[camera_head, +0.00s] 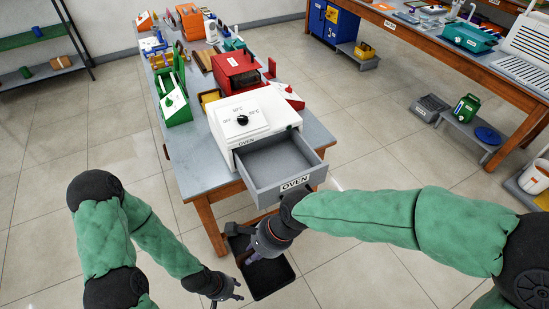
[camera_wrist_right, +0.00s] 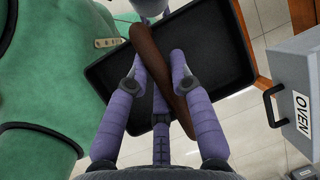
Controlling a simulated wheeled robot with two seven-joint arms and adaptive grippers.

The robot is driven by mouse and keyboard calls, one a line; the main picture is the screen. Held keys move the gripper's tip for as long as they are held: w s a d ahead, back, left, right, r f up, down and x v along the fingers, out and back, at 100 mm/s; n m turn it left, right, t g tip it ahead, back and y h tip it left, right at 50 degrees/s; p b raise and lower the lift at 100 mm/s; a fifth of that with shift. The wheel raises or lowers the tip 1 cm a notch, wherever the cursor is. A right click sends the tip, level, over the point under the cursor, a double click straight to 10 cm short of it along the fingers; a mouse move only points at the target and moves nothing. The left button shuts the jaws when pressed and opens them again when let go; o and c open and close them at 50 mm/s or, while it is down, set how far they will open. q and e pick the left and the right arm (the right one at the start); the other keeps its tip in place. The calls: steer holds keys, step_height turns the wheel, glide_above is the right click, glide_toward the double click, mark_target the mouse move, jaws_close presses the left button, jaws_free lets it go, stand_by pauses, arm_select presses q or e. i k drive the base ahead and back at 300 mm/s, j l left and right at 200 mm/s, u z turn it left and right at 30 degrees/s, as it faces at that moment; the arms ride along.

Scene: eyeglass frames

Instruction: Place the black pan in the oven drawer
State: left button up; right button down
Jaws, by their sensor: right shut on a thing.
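The black pan (camera_head: 272,281) is a dark rectangular tray with a brown handle. It hangs in front of the table, below the drawer. My right gripper (camera_head: 250,258) is shut on the brown handle (camera_wrist_right: 158,68); in the right wrist view the purple fingers press it from both sides, with the pan (camera_wrist_right: 222,55) behind. The white oven (camera_head: 252,120) stands on the table's near end. Its grey drawer (camera_head: 279,165) is pulled out and looks empty. My left gripper (camera_head: 230,292) is low, left of the pan, with fingers apart and nothing visible between them.
The table (camera_head: 190,172) carries a red toaster-like box (camera_head: 238,70), green stands (camera_head: 172,98) and several other items behind the oven. A second table (camera_head: 440,60) stands at the right. My right forearm passes just in front of the drawer.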

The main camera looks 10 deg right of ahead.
mark_target(276, 167)
steer(key=i, duration=1.1)
